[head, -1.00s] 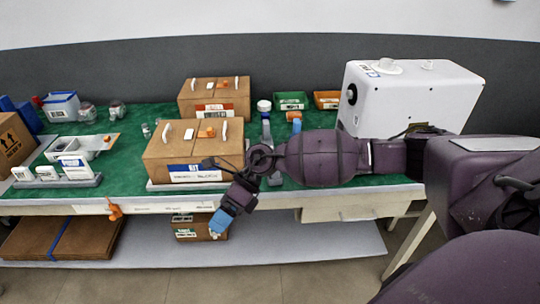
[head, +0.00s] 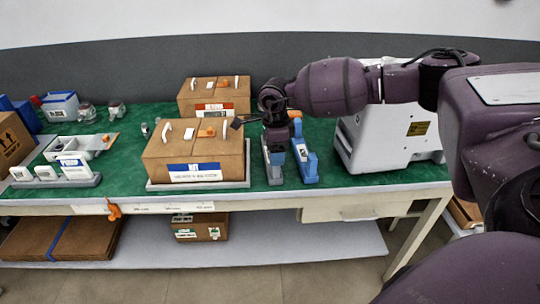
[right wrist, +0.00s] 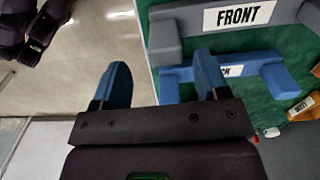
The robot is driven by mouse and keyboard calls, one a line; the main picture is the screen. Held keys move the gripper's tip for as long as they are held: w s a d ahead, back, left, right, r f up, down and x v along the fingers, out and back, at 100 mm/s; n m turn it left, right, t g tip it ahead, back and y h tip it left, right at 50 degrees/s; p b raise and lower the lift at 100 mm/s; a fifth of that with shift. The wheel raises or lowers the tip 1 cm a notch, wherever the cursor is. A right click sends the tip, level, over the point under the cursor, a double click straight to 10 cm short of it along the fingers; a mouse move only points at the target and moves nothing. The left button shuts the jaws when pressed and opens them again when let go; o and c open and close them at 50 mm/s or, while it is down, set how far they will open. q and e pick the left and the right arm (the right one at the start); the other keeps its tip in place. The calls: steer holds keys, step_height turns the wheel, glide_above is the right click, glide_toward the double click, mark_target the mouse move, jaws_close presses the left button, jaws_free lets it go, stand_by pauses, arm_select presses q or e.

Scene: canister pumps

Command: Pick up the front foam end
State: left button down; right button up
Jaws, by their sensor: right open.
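The front foam end is a grey block with a white FRONT label (right wrist: 237,16), at the top of the right wrist view. In the head view it stands as the grey piece (head: 273,162) right of the near carton. A blue foam end (right wrist: 228,72) lies beside it; in the head view the blue one (head: 304,162) is on its right. My right gripper (right wrist: 163,75) is open and empty, with its blue fingers apart, near the table's front edge. In the head view this gripper (head: 272,112) is dark and partly covers the foam ends' far part; its fingertips are unclear there. My left gripper is not in view.
A near carton (head: 194,152) stands on a white base to the left, with another carton (head: 213,95) behind it. A white machine (head: 385,143) stands to the right. A tray with white parts (head: 80,147) is at far left. Green mat (head: 238,187) shows around the foam ends.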

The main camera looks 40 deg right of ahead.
steer(key=shift+w+d+f+b, duration=0.15)
steer(key=shift+f+b, duration=0.1)
steer(key=shift+f, duration=1.35)
steer(key=shift+w+d+f+b, duration=0.1)
steer(key=shift+f+b, duration=0.1)
steer(key=shift+f, duration=1.35)
steer(key=shift+s+r, duration=0.1)
steer(key=c, duration=1)
